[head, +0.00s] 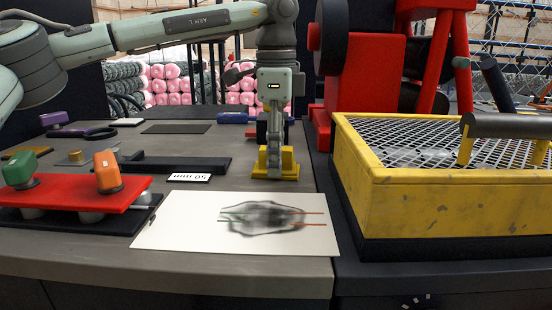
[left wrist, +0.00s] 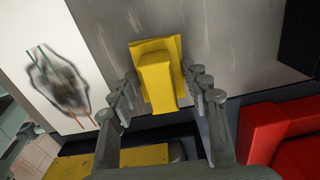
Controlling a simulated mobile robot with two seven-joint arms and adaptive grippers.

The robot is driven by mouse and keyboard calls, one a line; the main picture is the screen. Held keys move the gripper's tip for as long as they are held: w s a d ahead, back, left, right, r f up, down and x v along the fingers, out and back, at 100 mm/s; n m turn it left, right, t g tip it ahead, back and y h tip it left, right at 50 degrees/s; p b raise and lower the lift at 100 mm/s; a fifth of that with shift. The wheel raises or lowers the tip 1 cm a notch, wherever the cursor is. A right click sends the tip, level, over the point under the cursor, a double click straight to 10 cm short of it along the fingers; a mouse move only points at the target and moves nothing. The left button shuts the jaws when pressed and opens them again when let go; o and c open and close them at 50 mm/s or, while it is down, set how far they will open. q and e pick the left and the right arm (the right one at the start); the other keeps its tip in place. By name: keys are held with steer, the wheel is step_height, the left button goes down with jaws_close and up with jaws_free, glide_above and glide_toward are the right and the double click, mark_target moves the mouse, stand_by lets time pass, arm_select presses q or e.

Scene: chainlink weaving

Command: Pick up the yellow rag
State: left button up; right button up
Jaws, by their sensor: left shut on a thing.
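The yellow rag (head: 262,160) is a folded block with a raised middle on the grey worktop, near its right edge in the head view. My left gripper (head: 275,166) comes down over it from above. In the left wrist view the rag (left wrist: 157,82) sits between the two fingers of my left gripper (left wrist: 163,94), which are closed on its raised part. The rag's wider base appears to be on or very near the worktop; I cannot tell whether it is lifted. My right gripper is not in view.
A white sheet with a dark drawing (head: 180,235) lies in front. A red block with green and orange handles (head: 75,195) stands left, near a black bar (head: 190,165). Right are a yellow mesh-topped box (head: 450,210) and a red machine (head: 360,60).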

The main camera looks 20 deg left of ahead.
arm_select(q)
steer(key=r, duration=0.4)
steer(key=shift+s+a+r+b, duration=0.2)
steer(key=shift+s+a+b, duration=0.05)
steer(key=shift+a+b, duration=0.1)
steer(key=s+a+r, duration=0.6)
steer(key=a, duration=0.2)
steer(key=shift+s+a+r, duration=0.2)
steer(key=shift+s+r, duration=0.05)
steer(key=shift+s, duration=0.15)
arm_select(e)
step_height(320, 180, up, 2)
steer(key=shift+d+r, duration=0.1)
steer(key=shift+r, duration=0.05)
